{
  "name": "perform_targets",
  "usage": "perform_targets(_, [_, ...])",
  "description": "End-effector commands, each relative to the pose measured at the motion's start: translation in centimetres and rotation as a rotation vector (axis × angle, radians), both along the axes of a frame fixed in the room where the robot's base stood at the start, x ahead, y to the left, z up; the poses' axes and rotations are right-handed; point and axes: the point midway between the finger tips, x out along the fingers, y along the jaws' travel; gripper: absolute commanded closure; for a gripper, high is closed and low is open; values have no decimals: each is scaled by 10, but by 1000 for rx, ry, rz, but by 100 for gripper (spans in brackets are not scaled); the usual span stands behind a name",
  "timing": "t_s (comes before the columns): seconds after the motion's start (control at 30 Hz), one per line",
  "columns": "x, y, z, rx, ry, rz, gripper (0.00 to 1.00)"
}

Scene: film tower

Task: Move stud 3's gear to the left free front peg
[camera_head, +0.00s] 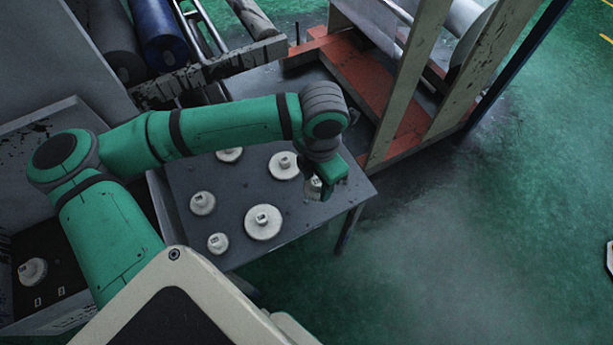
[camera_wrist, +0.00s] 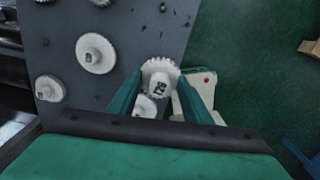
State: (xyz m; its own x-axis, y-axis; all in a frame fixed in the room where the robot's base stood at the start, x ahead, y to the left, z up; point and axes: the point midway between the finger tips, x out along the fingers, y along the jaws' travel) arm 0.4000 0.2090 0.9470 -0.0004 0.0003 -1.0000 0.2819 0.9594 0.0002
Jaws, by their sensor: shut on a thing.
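My gripper (camera_head: 318,192) is over the right part of a grey table. In the wrist view its two green fingers (camera_wrist: 160,88) are on either side of a white toothed gear (camera_wrist: 160,70) with a dark mark on its hub. In the head view a white gear (camera_head: 312,187) is partly hidden by my gripper. I cannot read stud numbers. A dark tray (camera_head: 75,272) at far left has two small pale marked spots near its front; I cannot tell pegs there.
Other white gears stand on the table, including a large one (camera_head: 263,222), one at the back (camera_head: 285,165) and one at left (camera_head: 203,203). Another gear (camera_head: 32,271) sits in the tray. A machine frame (camera_head: 405,90) stands behind right. Green floor is clear at right.

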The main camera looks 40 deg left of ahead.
Motion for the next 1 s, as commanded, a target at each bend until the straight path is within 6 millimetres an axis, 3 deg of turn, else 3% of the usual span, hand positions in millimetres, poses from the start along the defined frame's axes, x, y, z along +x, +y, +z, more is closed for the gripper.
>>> perform_targets(0.1, [-8, 20, 0, 0, -1, 63, 79])
perform_targets(0.23, [-12, 28, -1, -1, -1, 90, 79])
perform_targets(0.47, [-12, 29, -15, -3, 0, 94, 79])
perform_targets(1.0, [-12, 29, -69, -1, 1, 93, 79])
